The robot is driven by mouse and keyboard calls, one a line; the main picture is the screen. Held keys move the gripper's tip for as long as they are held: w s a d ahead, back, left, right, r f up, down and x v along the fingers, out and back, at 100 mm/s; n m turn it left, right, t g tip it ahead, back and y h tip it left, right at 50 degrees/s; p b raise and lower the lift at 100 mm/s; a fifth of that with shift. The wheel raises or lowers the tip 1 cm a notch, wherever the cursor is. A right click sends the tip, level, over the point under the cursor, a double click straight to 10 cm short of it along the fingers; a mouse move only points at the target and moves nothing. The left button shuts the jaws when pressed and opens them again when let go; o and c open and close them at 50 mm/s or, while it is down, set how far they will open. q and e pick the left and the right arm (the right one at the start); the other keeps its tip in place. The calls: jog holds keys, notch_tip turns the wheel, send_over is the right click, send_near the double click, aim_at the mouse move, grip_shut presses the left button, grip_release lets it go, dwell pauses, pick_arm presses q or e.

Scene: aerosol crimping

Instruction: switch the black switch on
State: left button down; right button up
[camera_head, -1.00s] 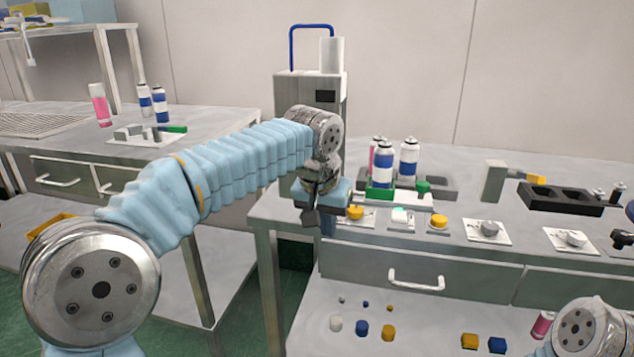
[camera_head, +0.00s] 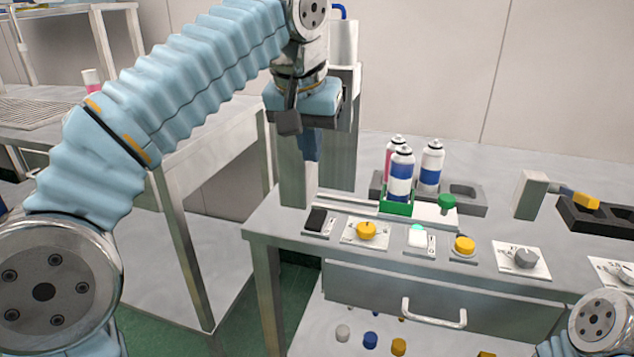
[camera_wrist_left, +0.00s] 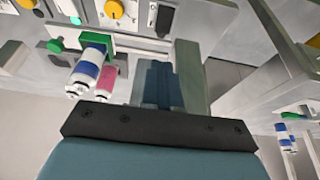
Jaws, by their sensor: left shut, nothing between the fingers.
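The black switch (camera_head: 316,219) sits on a pale plate at the left front of the bench top, left of a yellow knob (camera_head: 366,230). It also shows in the left wrist view (camera_wrist_left: 165,20). I cannot tell which way it is set. My left gripper (camera_head: 288,122) is shut and empty. In the head view it appears above and left of the switch, apart from it. My right gripper is out of view; only part of my right arm shows at bottom right.
A white button plate (camera_head: 418,241), another yellow knob (camera_head: 464,246) and a grey knob (camera_head: 525,258) line the front edge. Spray cans (camera_head: 401,176) stand behind them near a green holder. A tall grey machine (camera_head: 340,125) stands behind my left gripper. A drawer handle (camera_head: 434,316) juts out below.

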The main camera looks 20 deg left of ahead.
pick_arm(q)
jog(key=b, duration=0.3)
send_near(320, 213)
jog(key=x, duration=0.5)
jog(key=shift+w+f, duration=0.15)
jog(key=shift+w, duration=0.15)
jog(key=shift+w+f, duration=0.15)
jog(key=shift+f, duration=0.5)
jog(key=shift+w+f, duration=0.15)
jog(key=shift+f, duration=0.05)
jog(key=shift+d, duration=0.1)
jog(key=shift+f, duration=0.15)
jog(key=shift+s+b, duration=0.3)
jog(key=shift+s, duration=0.55)
